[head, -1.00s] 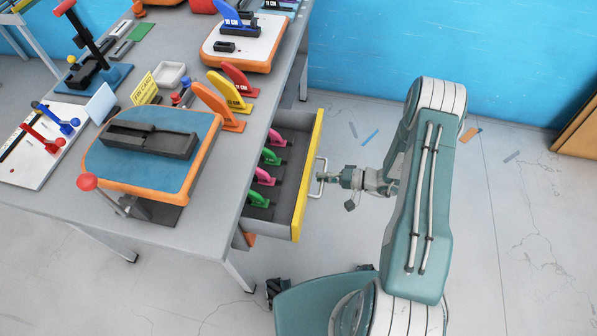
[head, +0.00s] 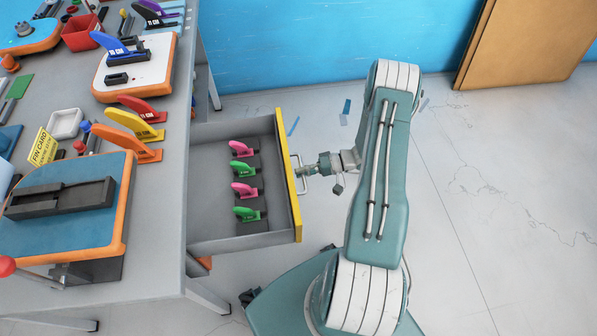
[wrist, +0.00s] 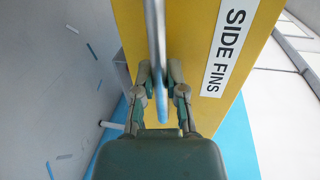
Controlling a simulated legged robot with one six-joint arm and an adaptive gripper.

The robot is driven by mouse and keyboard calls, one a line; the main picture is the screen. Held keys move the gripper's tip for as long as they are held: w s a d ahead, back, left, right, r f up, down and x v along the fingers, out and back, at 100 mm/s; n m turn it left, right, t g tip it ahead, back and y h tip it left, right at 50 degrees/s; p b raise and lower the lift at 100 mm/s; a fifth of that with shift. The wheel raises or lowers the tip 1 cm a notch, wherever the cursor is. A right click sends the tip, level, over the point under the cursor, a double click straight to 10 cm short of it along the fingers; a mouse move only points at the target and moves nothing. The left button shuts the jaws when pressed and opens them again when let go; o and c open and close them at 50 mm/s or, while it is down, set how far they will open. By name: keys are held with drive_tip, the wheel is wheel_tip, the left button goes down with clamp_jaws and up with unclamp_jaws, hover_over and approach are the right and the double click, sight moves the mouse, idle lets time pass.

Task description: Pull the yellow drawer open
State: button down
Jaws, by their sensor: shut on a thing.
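The yellow-fronted drawer (head: 288,172) stands well out from the grey table's right side in the head view. Its front also fills much of the wrist view (wrist: 205,85), with a label reading "SIDE FINS". Its metal bar handle (head: 300,177) is on the outer face; the bar shows large in the wrist view (wrist: 156,50). My gripper (head: 304,171) is at the handle, and in the wrist view its fingers (wrist: 160,100) are closed around the bar. Pink and green fins (head: 243,168) stand in a row inside the drawer.
The grey table (head: 165,215) carries larger fins, a blue-topped board (head: 65,165) and a white-topped board (head: 155,75). A brown wooden panel (head: 520,45) leans at the blue wall. The floor (head: 480,240) right of my arm is mostly clear.

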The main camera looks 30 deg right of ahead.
drive_tip(key=shift+a+f, duration=0.1)
drive_tip(key=shift+f, duration=0.1)
drive_tip(key=c, duration=0.7)
unclamp_jaws()
drive_tip(key=shift+r, duration=0.1)
drive_tip(key=v, duration=1.2)
drive_tip(key=shift+w, duration=0.1)
